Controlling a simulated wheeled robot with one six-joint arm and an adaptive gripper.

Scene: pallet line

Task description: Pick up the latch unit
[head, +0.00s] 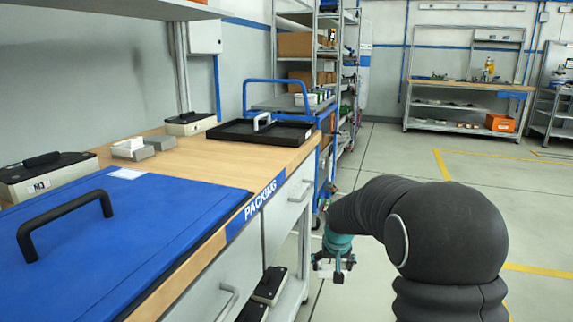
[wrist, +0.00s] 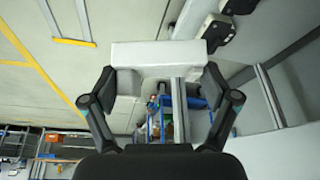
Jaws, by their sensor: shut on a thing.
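My gripper (head: 335,268) hangs beside the packing bench, past its front edge and lower than its top. In the wrist view its two fingers (wrist: 157,86) are shut on a pale, blocky piece, which I take to be the latch unit (wrist: 158,54). The piece spans the space between the fingertips. In the head view only a small light part of the latch unit (head: 323,269) shows at the fingers. Its far side is hidden.
The packing bench (head: 185,158) carries a blue lid (head: 130,225) with a black handle, a black tray (head: 225,131), small grey blocks (head: 133,150) and boxy units. A blue cart (head: 322,125) and shelves stand behind. Open floor (head: 530,210) lies to the right.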

